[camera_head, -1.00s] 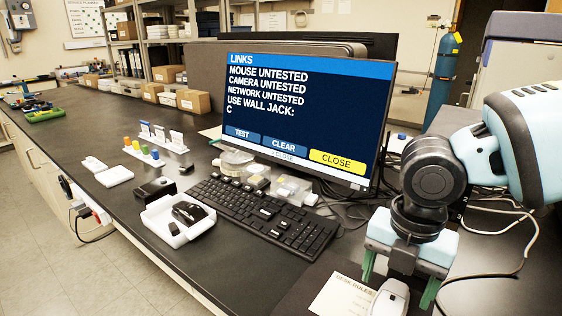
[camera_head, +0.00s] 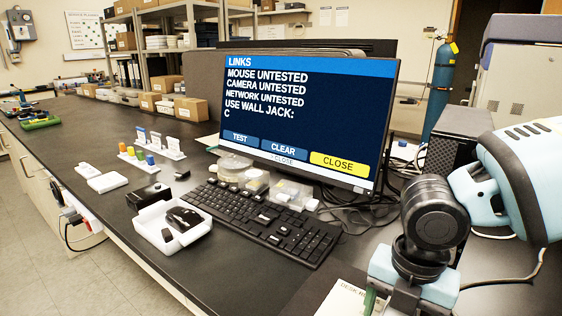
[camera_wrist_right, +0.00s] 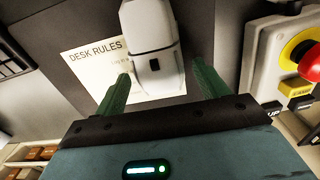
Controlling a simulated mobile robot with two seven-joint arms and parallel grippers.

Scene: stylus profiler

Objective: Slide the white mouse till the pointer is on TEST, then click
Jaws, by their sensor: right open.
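The monitor (camera_head: 310,100) shows a LINKS screen with three lines reading untested. Its TEST button (camera_head: 239,138) and CLEAR button (camera_head: 283,149) are blue, and the CLOSE button (camera_head: 338,164) is yellow. I cannot make out a separate pointer arrow. The white mouse (camera_wrist_right: 150,40) lies over the desk-rules sheet in the right wrist view. My right gripper (camera_wrist_right: 161,72) is open, its green fingers on either side of the mouse's near end, apart from it. In the head view the gripper is mostly cut off at the bottom, and the white mouse is out of frame.
A black keyboard (camera_head: 262,222) lies before the monitor. A black mouse (camera_head: 183,217) sits in a white tray (camera_head: 153,236) at its left. The desk-rules sheet (camera_wrist_right: 88,68) lies under the white mouse. A red-and-yellow emergency button (camera_wrist_right: 305,58) stands at the right in the wrist view.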

